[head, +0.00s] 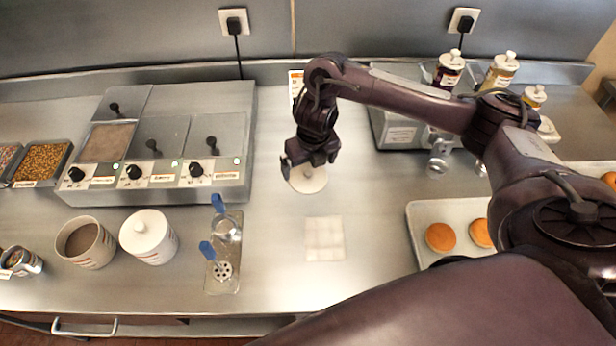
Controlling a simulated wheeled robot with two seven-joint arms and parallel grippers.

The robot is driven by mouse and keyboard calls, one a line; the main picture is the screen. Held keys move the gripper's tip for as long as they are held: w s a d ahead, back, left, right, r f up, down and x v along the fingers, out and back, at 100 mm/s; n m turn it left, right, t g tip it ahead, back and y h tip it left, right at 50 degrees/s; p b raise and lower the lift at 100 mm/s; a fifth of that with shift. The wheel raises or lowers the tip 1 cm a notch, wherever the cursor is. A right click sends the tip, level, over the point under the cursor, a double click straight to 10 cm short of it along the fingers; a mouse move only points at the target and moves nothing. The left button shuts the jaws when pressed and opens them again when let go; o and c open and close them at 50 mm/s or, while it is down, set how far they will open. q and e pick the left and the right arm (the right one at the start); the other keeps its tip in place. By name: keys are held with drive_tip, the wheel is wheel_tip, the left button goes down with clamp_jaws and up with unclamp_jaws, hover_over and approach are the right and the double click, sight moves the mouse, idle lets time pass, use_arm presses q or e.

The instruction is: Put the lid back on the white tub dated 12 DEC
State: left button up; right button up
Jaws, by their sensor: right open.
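A round white lid (308,184) lies on the steel counter near its middle, partly hidden by my right gripper. My right gripper (309,166) is open right over the lid, its fingers spread to either side of the lid's centre; I cannot tell if they touch it. An open white tub (97,255) with brown contents stands at the front left. Beside it stands a second white tub (152,252) with a knobbed lid on. Both tubs have small print, too small to read here. My left gripper is not in view.
A steel warmer unit (215,182) with knobs stands behind the tubs. A blue-handled tool rest (222,285) lies right of them. A pale folded cloth (324,238) lies in front of the lid. A tray of doughnuts (460,212) is at the right. Counter around the cloth is clear.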

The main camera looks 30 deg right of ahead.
sight(308, 172)
wheel_tip(308, 172, down, 2)
drive_tip(key=shift+w+f, duration=0.15)
drive_tip(key=shift+f, duration=0.2)
drive_tip(key=shift+w+d+f+p, duration=0.15)
drive_tip(key=shift+f+p, duration=0.2)
drive_tip(key=shift+f, duration=0.25)
drive_tip(key=c, duration=0.7)
